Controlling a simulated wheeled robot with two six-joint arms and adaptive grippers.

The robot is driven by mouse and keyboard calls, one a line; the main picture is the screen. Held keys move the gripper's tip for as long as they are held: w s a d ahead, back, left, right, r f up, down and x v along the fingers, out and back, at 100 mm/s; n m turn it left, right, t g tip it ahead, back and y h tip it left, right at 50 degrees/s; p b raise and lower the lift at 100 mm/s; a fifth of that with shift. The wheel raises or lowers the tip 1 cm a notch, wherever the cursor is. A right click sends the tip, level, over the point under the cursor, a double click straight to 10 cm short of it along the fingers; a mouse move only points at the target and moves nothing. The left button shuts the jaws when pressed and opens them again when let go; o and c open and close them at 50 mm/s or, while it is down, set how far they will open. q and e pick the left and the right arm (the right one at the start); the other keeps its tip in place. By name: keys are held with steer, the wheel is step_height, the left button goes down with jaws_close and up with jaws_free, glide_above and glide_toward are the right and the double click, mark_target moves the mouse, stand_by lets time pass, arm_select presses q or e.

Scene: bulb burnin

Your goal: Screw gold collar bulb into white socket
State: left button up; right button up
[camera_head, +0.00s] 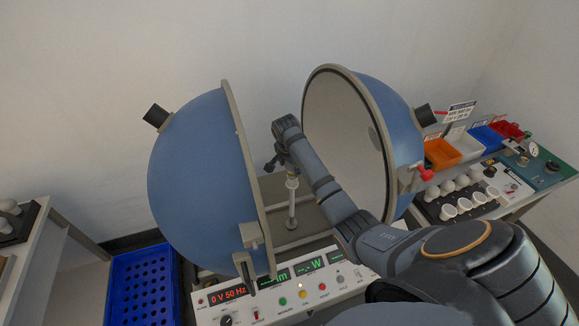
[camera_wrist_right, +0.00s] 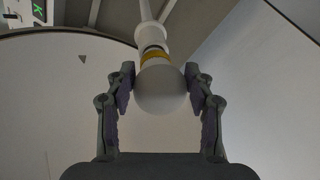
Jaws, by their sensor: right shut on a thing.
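In the right wrist view a white round bulb (camera_wrist_right: 161,90) with a gold collar (camera_wrist_right: 154,54) sits between the two fingers of my right gripper (camera_wrist_right: 160,92), which is shut on it. Beyond the collar is the white socket (camera_wrist_right: 151,35) on a post. The collar end is at the socket's mouth; I cannot tell how deep it sits. In the head view the right gripper (camera_head: 281,163) is small and dark at the top of the post (camera_head: 292,205), between the two halves of the open sphere. The bulb is hidden there. My left gripper is not in view.
The blue hemispheres (camera_head: 196,160) stand open on both sides of my right arm. A control panel (camera_head: 290,290) lies in front. A blue crate (camera_head: 143,290) is at lower left. At right, a bench holds a rack of several bulbs (camera_head: 450,210) and colored bins (camera_head: 441,153).

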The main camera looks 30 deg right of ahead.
steer(key=m, duration=0.1)
steer(key=m+g, duration=0.1)
steer(key=m, duration=0.2)
steer(key=shift+d+f+m+h, duration=0.1)
steer(key=shift+f+m+h, duration=0.2)
steer(key=shift+f+m, duration=0.1)
steer(key=shift+w+d+m+g, duration=0.15)
steer(key=shift+m+g, duration=0.45)
steer(key=shift+m, duration=0.6)
steer(key=shift+w+d+f+m+g+b, duration=0.1)
steer(key=shift+m+g+b, duration=0.1)
steer(key=shift+m, duration=0.35)
steer(key=shift+w+d+f+m+g+b, duration=0.1)
steer(key=shift+m+b, duration=0.1)
steer(key=shift+m, duration=0.35)
steer(key=m+b, duration=0.3)
steer(key=m+g+b, duration=0.1)
steer(key=m+b, duration=0.2)
steer(key=m, duration=0.1)
steer(key=m+g+y+b, duration=0.1)
steer(key=m+b, duration=0.2)
steer(key=m, duration=0.1)
steer(key=shift+w+d, duration=0.25)
steer(key=shift+d, duration=0.15)
steer(key=shift+r+m+g, duration=0.25)
steer(key=shift+m+g, duration=0.05)
steer(key=shift+m, duration=0.1)
steer(key=shift+w+r, duration=0.1)
steer(key=shift+r, duration=0.15)
